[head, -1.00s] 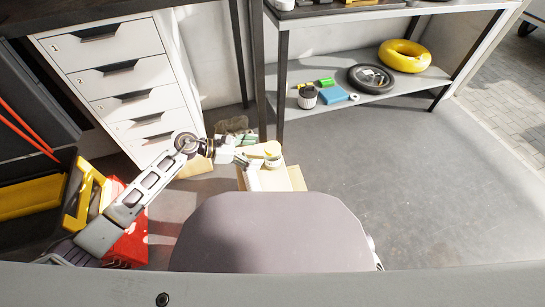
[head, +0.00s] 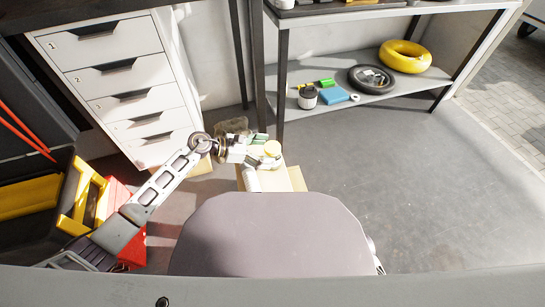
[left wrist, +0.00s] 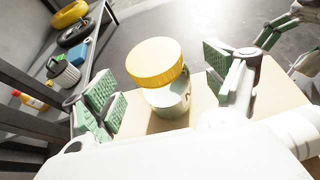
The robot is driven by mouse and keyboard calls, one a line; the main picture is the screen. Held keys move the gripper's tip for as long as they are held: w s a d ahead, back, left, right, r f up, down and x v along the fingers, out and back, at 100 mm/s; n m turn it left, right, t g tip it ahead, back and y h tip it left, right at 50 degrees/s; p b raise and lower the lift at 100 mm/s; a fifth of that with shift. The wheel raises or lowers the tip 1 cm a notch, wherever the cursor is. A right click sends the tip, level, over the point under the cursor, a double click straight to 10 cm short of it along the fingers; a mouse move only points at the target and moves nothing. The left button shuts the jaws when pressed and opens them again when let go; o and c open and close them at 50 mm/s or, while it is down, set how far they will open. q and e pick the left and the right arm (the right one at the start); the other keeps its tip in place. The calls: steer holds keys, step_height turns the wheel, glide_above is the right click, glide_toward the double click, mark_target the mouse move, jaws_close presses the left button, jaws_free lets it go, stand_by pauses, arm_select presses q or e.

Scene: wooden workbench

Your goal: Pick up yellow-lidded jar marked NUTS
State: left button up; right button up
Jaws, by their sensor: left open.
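The jar has a round yellow lid (head: 272,148) and a pale body. It stands upright on a light tan surface in front of me. Part of another gripper, seemingly my right (left wrist: 285,35), shows at the upper right.
The tan box-like surface (head: 277,181) under the jar is small. A shelf unit (head: 390,92) behind holds a yellow ring (head: 405,56), a black wheel (head: 371,78) and a blue box (head: 335,95). White drawers (head: 125,85) stand at the left. The floor at right is clear.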

arm_select(q)
steer(key=shift+b+x, duration=0.45)
steer(key=shift+x, duration=1)
steer(key=shift+w, duration=0.1)
steer(key=c, duration=1.5)
steer(key=shift+r, duration=0.2)
